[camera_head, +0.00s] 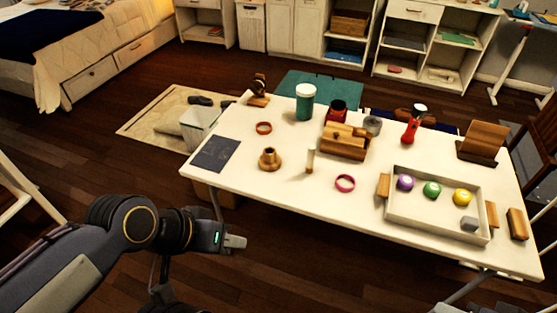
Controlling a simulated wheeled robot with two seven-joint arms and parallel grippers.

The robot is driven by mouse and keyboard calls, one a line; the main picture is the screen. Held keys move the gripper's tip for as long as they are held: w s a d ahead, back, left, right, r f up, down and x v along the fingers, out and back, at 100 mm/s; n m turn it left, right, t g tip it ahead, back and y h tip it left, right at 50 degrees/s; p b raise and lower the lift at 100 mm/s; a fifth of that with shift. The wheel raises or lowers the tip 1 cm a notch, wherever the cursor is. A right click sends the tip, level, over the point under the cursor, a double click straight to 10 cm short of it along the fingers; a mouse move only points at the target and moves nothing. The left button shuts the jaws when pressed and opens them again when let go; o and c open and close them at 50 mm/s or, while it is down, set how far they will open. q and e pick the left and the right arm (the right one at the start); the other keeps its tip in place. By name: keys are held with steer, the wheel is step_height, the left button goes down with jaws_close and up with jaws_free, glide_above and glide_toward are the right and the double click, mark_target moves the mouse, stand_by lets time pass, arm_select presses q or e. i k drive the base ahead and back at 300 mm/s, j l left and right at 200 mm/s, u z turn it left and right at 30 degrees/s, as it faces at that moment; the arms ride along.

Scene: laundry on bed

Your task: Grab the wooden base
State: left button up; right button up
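Several wooden pieces on the white table (330,215) could be the wooden base; I cannot tell which is meant. A round, turned wooden piece with a short neck (270,159) stands upright near the left front. A wooden stand with a tilted back panel (483,142) is at the right rear. A small wooden stand with a dark item on it (259,91) is at the far left corner. My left gripper (241,242) is in front of the table's left front edge, apart from everything on it. Its fingers show side-on, so their opening is unclear. My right gripper is out of view.
A shallow tray (436,220) holds purple, green and yellow round items.

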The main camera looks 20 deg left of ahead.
mark_target(269, 161)
steer(key=i+j, duration=0.15)
steer(key=j, duration=0.25)
steer(key=i+j, duration=0.1)
steer(key=j, duration=0.35)
steer(key=i+j, duration=0.15)
steer(key=j, duration=0.25)
steer(key=i+j+z, duration=0.1)
steer(key=j, duration=0.35)
steer(key=i+j, duration=0.1)
steer(key=j, duration=0.3)
steer(key=i+j, duration=0.15)
steer(key=j, duration=0.3)
steer(key=i+j, duration=0.1)
steer(key=j, duration=0.3)
steer(key=i+j, duration=0.1)
steer(key=j, duration=0.35)
steer(key=z, duration=0.05)
